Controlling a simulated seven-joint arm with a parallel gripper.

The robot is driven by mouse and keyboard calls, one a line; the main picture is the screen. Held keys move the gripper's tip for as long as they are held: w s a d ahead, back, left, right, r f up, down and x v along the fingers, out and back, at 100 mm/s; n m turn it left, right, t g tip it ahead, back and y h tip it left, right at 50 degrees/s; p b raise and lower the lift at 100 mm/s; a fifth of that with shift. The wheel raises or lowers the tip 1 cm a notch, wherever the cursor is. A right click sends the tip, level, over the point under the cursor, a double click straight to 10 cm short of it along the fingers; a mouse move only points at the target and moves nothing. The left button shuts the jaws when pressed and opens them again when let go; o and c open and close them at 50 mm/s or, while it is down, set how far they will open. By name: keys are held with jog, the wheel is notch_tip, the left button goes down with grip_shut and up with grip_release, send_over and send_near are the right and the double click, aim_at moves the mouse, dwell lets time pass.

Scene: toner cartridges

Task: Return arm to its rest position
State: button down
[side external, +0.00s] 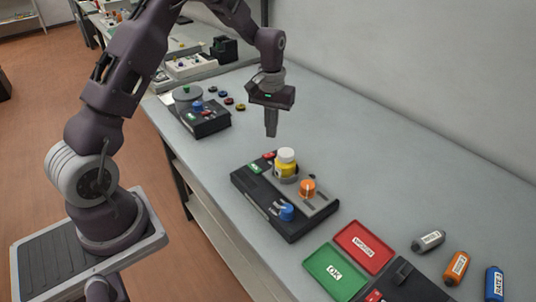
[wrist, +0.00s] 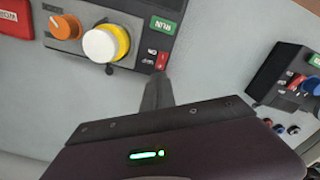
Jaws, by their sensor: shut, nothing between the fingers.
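My gripper (side external: 271,130) hangs pointing down above the bench, beyond the black device in the middle. Its fingers are shut together with nothing between them. In the wrist view the shut fingers (wrist: 158,85) show at the centre. A yellow bottle with a white cap (side external: 286,162) stands upright in a round holder on the black device (side external: 300,222). The bottle also shows in the wrist view (wrist: 104,43), apart from my fingers. The device has an orange knob (side external: 307,188), a blue knob (side external: 287,212) and red and green labels.
A second black device (side external: 205,125) stands farther back on the grey bench (side external: 400,165), with several small coloured buttons beside it. A green OK tray (side external: 333,271) and a red tray (side external: 363,246) lie at the front right. Grey (side external: 428,241), orange (side external: 456,268) and blue (side external: 494,283) cartridges lie right of them.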

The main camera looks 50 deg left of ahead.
jog(key=shift+r, duration=0.4)
jog(key=s+d+r+m+t, duration=0.2)
jog(key=s+d+r, duration=0.3)
jog(key=s+r, duration=0.3)
jog(key=s+d+r+m+t, duration=0.1)
jog(key=s+d+r, duration=0.35)
jog(key=r, duration=0.55)
jog(key=s+d+r+m+t, duration=0.1)
jog(key=s+d+m+t, duration=0.1)
jog(key=s, duration=1.4)
jog(key=shift+s+d+m+t, duration=0.3)
jog(key=shift+d+m, duration=0.2)
jog(key=shift+d, duration=0.55)
jog(key=shift+r, duration=0.15)
